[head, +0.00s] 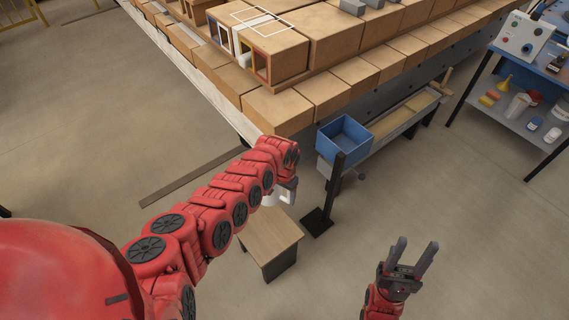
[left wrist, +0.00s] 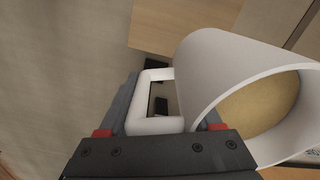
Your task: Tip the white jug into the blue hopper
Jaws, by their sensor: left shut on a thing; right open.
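The white jug (left wrist: 208,68) fills the right of the left wrist view, its round mouth facing the camera and a tan fill (left wrist: 262,105) inside. My left gripper (left wrist: 160,127) is shut on its square handle. In the head view the jug (head: 272,199) is mostly hidden behind my left gripper (head: 291,186), above the small wooden table. The blue hopper (head: 343,140) is an open box on a dark post, to the right of and beyond the jug, apart from it. My right gripper (head: 414,250) is open and empty at the lower right.
The small wooden table (head: 270,236) stands below the left gripper. The hopper's dark post (head: 334,182) stands between. A blue shelf cart (head: 520,95) with containers stands at the right. Floor around my right gripper is clear.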

